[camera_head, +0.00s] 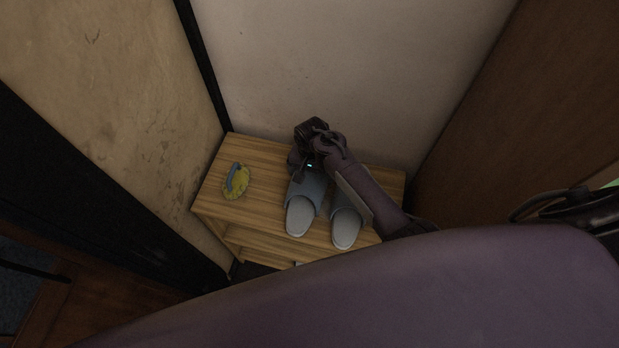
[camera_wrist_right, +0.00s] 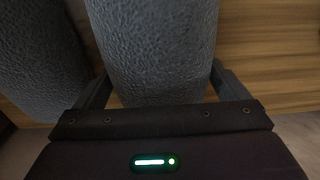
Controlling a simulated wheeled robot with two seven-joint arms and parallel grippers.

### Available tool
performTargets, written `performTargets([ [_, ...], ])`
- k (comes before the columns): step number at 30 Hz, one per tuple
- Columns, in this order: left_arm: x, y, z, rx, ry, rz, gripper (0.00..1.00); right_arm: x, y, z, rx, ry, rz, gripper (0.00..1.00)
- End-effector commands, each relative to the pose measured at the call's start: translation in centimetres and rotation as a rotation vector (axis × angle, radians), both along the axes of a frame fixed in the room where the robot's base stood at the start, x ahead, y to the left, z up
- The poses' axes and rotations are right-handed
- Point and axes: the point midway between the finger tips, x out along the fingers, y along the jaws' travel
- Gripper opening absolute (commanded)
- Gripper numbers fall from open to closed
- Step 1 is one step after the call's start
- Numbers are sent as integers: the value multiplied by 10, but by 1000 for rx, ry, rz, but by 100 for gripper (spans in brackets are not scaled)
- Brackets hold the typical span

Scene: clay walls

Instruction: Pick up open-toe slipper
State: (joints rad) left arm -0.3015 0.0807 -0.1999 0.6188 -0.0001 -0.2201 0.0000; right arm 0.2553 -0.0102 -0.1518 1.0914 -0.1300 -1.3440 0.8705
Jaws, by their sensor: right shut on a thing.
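A pair of blue-grey open-toe slippers with pale insoles lies side by side on a small wooden shelf (camera_head: 262,209). The left slipper (camera_head: 301,215) has its toe end under my right gripper (camera_head: 303,172). The right slipper (camera_head: 346,227) is partly covered by my right arm. In the right wrist view, the fingers stand on both sides of one slipper (camera_wrist_right: 155,45), and the gripper is shut on it. The other slipper (camera_wrist_right: 38,60) lies beside it at the left. The held slipper appears still at shelf level; I cannot tell if it touches the wood. My left gripper is not in view.
A yellow and blue brush-like object (camera_head: 236,182) lies on the shelf's left side. Walls close in behind and on the left, and a brown wooden panel (camera_head: 530,110) stands at the right. The shelf has a lower level.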

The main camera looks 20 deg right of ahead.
Motion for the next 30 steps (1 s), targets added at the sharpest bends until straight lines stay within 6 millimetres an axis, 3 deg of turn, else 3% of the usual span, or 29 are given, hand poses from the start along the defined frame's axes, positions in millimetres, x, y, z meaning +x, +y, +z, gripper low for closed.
performTargets([
  [8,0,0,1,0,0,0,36,0,1,28,1,-3,-1,69],
  [21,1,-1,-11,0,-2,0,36,1,1,147,1,-7,-1,69],
  [27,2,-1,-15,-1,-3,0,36,1,0,183,0,-4,0,69],
  [30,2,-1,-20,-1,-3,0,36,1,0,189,0,-2,0,69],
])
